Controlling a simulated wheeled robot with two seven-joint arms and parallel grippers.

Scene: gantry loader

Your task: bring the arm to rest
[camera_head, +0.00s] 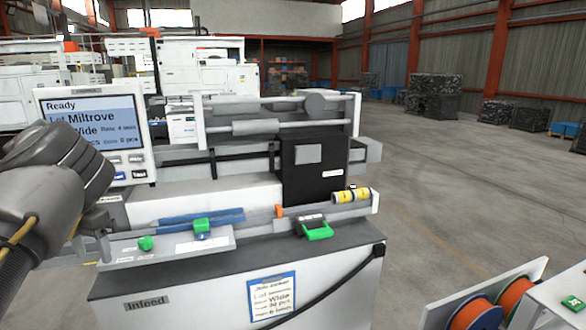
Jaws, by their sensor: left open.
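My left arm comes in from the left edge, a thick grey link in front of the machine. Its gripper (90,240) is at the left end of the infeed tray (165,250), partly hidden by the arm. Its jaws are open, and I see nothing held between them. Whether a finger touches the tray I cannot tell. Blue bars (175,219) lie along the infeed to the right of the gripper, by a green block (201,225). A green knob (145,243) is on the tray, nearer the gripper. My right gripper is not in view.
A screen (95,135) reading "Ready" stands close behind my left arm. The loader (235,270) has a black box (314,165), a green handle (319,232) and a clipboard (271,296). Orange spools (515,297) stand lower right. The floor (470,190) at right is clear.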

